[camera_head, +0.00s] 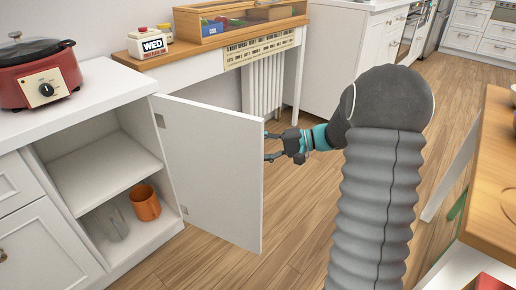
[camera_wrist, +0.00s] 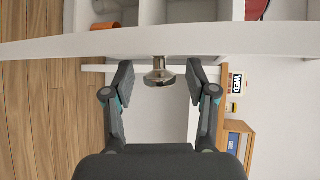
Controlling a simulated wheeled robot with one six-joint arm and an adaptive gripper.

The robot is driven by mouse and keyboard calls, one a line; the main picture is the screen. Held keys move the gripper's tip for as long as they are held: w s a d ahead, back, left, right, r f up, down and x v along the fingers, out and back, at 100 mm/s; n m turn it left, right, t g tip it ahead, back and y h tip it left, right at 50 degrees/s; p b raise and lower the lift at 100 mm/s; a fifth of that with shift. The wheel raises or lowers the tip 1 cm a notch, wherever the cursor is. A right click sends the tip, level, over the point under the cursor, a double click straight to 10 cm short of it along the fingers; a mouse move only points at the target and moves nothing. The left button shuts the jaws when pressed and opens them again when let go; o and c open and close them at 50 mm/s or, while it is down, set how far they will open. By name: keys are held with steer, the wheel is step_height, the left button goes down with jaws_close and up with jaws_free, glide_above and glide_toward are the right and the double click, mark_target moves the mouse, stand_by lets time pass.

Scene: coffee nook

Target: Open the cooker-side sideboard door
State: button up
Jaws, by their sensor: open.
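The white sideboard door (camera_head: 210,170) stands wide open, swung out from the cabinet on its hinges. The red cooker (camera_head: 38,75) sits on the white sideboard top beside it. My gripper (camera_head: 272,146) is at the door's free edge, on its outer side. In the wrist view my gripper (camera_wrist: 160,85) is open, one finger on each side of the metal door knob (camera_wrist: 159,76). Both fingers look apart from the knob. The door (camera_wrist: 60,47) shows there nearly edge-on. I cannot make out the knob in the head view.
Inside the cabinet are a shelf (camera_head: 100,180), an orange mug (camera_head: 145,203) and a clear glass (camera_head: 112,222). A wooden-topped table (camera_head: 165,55) with a calendar block (camera_head: 147,43) stands behind the door. Wooden floor (camera_head: 290,235) is free in front; another table (camera_head: 495,190) is at right.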

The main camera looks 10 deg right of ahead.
steer(key=shift+a+f, duration=0.1)
steer(key=shift+a, duration=0.25)
